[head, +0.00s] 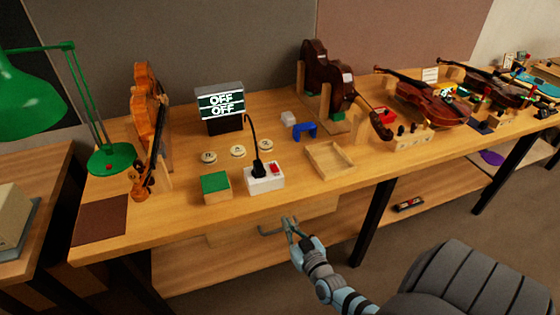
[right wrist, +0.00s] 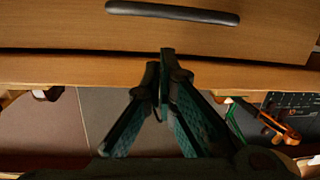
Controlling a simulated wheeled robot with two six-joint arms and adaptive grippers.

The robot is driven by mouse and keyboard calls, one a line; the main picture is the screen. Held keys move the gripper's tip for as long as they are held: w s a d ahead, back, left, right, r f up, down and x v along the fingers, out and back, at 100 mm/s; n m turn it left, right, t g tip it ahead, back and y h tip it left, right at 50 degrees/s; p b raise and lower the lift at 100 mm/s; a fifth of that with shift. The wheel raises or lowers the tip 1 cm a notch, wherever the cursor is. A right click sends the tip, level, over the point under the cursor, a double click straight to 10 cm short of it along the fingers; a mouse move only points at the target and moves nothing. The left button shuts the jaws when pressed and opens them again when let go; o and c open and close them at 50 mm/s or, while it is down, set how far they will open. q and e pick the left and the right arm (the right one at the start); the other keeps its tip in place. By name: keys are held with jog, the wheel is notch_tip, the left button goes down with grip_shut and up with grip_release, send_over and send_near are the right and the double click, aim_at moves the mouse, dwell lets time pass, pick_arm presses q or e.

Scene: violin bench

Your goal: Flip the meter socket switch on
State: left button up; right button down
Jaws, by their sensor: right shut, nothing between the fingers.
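The meter socket (head: 265,182) is a white block on the bench near its front edge, with a black plug (head: 258,168) and cord in its left part. Its red switch (head: 275,168) is on the right part of the top. The display (head: 220,106) behind it reads OFF on two lines. My right gripper (head: 287,224) is shut and empty, below the bench top and in front of the drawer, apart from the socket. In the right wrist view its fingertips (right wrist: 164,62) meet below the dark drawer handle (right wrist: 172,12). My left gripper is not in view.
A green-topped block (head: 216,187) stands just left of the socket, with round labelled discs (head: 238,151) behind. A shallow wooden tray (head: 330,160) lies to the right. The bench's front edge is between my right gripper and the socket. A violin (head: 150,140) stands at left.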

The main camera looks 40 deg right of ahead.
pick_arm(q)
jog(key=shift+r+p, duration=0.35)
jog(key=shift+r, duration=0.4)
pick_arm(e)
notch_tip(320, 180, up, 14)
jog(key=w+d+m+t+h, duration=0.2)
jog(key=t, duration=0.1)
jog(key=shift+d+f+h, duration=0.15)
jog(key=shift+d+h, duration=0.1)
jog(key=shift+h, duration=0.15)
jog(key=shift+w, duration=0.1)
jog(key=r+b, duration=0.2)
send_over(280, 177)
jog(key=shift+w+d+f, duration=0.1)
jog(key=shift+w+d, duration=0.1)
jog(key=shift+w, duration=0.1)
notch_tip(280, 177, down, 3)
jog(key=shift+s+f+b, duration=0.1)
jog(key=shift+b, duration=0.95)
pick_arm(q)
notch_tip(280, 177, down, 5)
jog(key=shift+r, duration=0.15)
pick_arm(e)
jog(key=shift+s+a+f, duration=0.1)
jog(key=shift+s+f, duration=0.05)
jog(key=shift+f, duration=0.15)
